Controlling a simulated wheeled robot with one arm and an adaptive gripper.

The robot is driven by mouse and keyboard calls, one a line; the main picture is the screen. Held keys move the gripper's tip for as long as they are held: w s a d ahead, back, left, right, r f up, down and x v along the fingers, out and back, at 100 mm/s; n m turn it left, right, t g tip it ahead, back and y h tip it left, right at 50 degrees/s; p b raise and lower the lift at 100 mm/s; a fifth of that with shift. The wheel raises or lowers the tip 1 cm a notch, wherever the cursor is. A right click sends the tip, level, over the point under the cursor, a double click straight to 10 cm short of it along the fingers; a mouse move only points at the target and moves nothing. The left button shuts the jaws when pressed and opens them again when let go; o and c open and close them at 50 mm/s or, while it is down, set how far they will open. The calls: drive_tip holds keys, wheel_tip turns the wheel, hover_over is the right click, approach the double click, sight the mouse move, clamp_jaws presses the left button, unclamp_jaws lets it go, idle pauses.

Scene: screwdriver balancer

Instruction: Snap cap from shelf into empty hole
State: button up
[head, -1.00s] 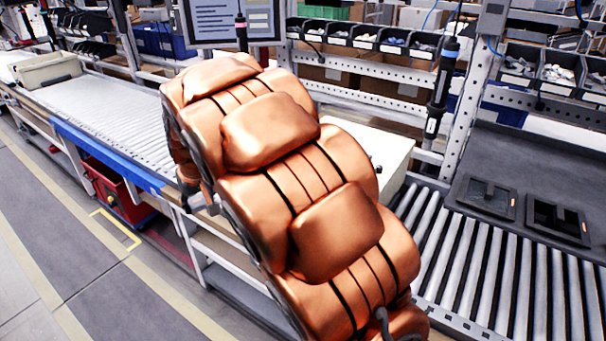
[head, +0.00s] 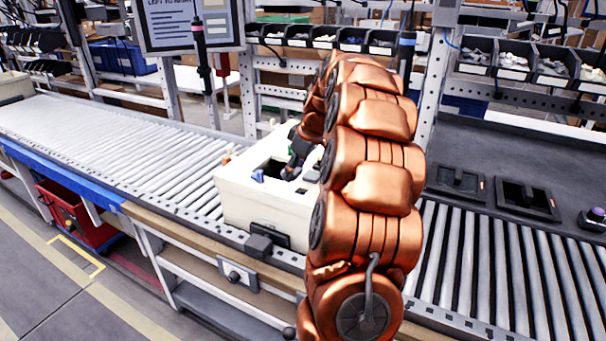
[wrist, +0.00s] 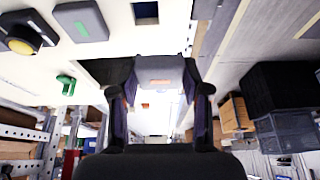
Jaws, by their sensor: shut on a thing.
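My gripper (wrist: 162,88) is shut on a grey cap (wrist: 160,72) with a small orange mark, held between the two dark fingertips. In the head view my gripper (head: 298,152) is over the cream box (head: 265,208) on the rollers, partly hidden by my arm. The wrist view shows the box's pale top face with a dark square hole (wrist: 145,13) beyond the held cap. Another grey cap (wrist: 80,20) sits on this face, left of the hole. I cannot tell whether the held cap touches the box.
A dark round part with a yellow button (wrist: 22,45) and a green part (wrist: 67,82) are on the box top. Two black holders (head: 458,183) (head: 527,199) stand on the dark shelf at the right. Open rollers (head: 120,150) extend left of the box.

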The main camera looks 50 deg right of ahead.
drive_tip(key=shift+s+d+f, duration=0.2)
drive_tip(key=shift+s+d, duration=0.6)
drive_tip(key=shift+d, duration=0.2)
drive_tip(key=shift+f, duration=1.75)
drive_tip(key=shift+b, duration=0.4)
drive_tip(key=shift+f+b, duration=0.65)
drive_tip(key=shift+b, duration=0.05)
idle(0.4)
